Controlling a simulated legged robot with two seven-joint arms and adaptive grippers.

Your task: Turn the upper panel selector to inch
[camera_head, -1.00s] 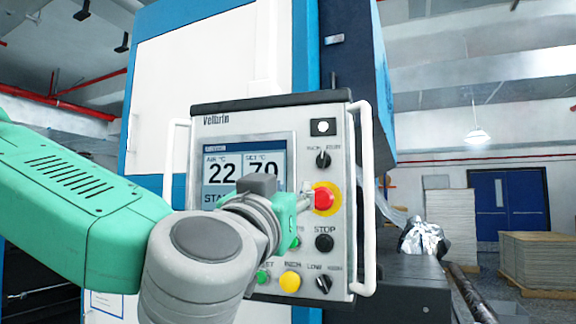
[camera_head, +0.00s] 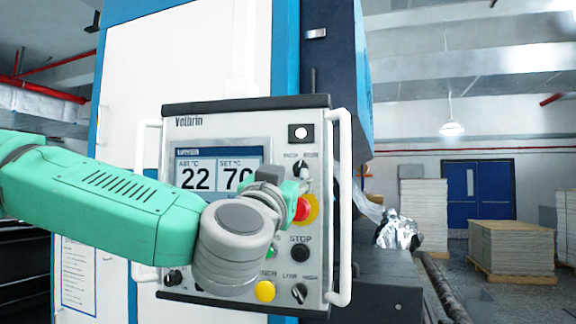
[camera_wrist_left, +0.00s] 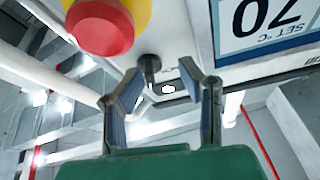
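The upper selector (camera_head: 301,168) is a small dark knob on the grey control panel (camera_head: 182,140), below a square white button and above the red emergency stop. Its labels are too small to read surely. My left gripper (camera_head: 291,180) is in front of the panel, just beside the knob, and partly hides it. In the left wrist view, seen upside down, the knob (camera_wrist_left: 150,66) lies between the two spread fingertips (camera_wrist_left: 165,73). The gripper is open, and no contact with the knob is visible. My right gripper is not in view.
The red emergency stop on its yellow ring (camera_head: 305,209) is close below my gripper. A white handle (camera_head: 340,210) runs down the panel's right side. A black STOP button (camera_head: 300,252), a yellow button (camera_head: 265,290) and a lower selector (camera_head: 299,292) sit below.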

